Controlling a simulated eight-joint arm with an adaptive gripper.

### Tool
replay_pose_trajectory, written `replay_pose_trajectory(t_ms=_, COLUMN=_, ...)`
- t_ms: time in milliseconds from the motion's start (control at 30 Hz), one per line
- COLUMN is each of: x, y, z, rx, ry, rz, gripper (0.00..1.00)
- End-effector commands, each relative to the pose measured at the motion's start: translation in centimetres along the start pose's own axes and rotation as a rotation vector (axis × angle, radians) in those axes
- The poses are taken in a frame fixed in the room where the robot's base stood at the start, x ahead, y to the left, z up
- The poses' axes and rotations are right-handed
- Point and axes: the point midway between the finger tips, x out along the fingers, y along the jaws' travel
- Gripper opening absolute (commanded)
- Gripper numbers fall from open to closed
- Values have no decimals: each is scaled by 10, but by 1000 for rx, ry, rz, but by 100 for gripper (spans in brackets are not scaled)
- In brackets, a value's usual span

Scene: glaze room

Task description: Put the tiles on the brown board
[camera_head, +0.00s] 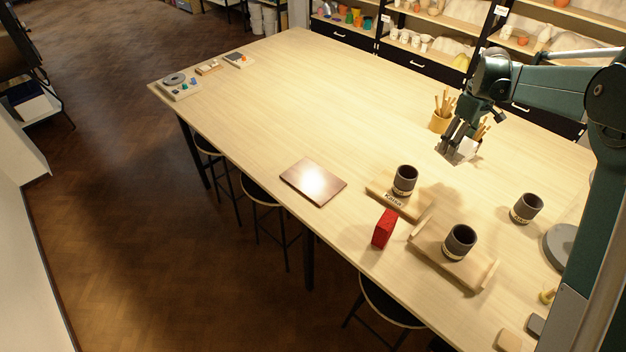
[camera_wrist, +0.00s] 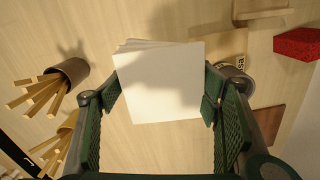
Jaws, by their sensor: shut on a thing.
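My gripper (camera_head: 457,150) is over the right part of the table, beside the tool pots. It is shut on a square white tile (camera_wrist: 160,85), with a green finger at each side in the wrist view. A second pale layer (camera_wrist: 140,44) shows along the tile's far edge; I cannot tell if it is another tile or the tile's side. The brown board (camera_head: 313,181) lies flat and bare near the table's front edge, left of the cups. It also shows in part at the right of the wrist view (camera_wrist: 269,122).
A red block (camera_head: 384,228) stands near the front edge. Dark cups stand on wooden stands (camera_head: 406,202) (camera_head: 478,274), and another cup (camera_head: 526,208) on the table. A tool pot (camera_head: 440,122) is behind my gripper. The table's middle is clear.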

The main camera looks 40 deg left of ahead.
Motion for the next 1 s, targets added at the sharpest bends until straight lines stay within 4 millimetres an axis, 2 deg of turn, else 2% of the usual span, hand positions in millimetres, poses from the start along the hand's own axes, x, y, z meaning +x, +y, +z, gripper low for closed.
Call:
replay_pose_trajectory(t_ms=33, x=-1, y=-11, z=-13, rx=-9, ry=0, rz=0, gripper=34)
replay_pose_trajectory(t_ms=400, x=0, y=-88, z=-92, rx=-55, ry=0, rz=0, gripper=34)
replay_pose_trajectory(t_ms=1000, x=0, y=-231, z=-202, rx=-131, ry=0, rz=0, gripper=34)
